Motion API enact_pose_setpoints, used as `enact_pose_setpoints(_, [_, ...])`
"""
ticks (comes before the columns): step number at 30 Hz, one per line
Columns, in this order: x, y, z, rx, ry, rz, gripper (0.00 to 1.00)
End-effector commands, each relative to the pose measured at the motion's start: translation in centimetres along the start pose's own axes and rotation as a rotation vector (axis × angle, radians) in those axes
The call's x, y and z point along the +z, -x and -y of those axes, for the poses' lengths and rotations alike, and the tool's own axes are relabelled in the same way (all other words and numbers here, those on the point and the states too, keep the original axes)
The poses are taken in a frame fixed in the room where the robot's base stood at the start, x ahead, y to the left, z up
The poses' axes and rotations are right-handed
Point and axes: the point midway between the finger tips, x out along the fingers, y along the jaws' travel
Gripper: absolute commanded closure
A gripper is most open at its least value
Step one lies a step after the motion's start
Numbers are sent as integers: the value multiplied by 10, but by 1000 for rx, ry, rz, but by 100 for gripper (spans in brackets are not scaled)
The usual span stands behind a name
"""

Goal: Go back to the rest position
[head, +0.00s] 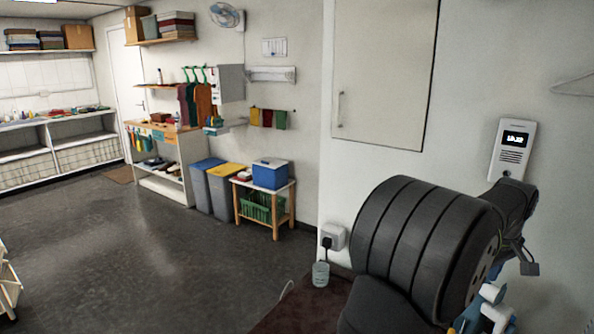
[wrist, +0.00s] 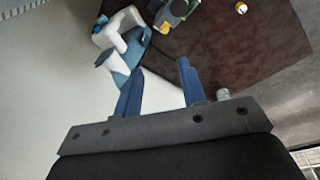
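My gripper (wrist: 160,66) shows in the wrist view with its two blue fingers apart. Nothing is between the fingers. Beyond them are a dark brown surface (wrist: 255,45) and a pale area to the left. The fingers look clear of any object. In the head view I cannot make out the fingers; a large dark ribbed shape fills the lower right, with white and blue parts beside it at the bottom edge.
A small jar (head: 320,275) stands near a wall socket (head: 334,238). A grey intercom (head: 513,150) hangs on the right wall. A blue box (head: 270,175) sits on a wooden stand, with bins (head: 208,185) beside it. The dark floor (head: 140,250) is mostly clear.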

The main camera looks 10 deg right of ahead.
Motion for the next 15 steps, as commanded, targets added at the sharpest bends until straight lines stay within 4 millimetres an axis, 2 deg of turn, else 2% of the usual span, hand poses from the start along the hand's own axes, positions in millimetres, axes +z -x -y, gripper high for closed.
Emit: enact_pose_setpoints(15, [22, 39, 29, 77, -460, -94, 63])
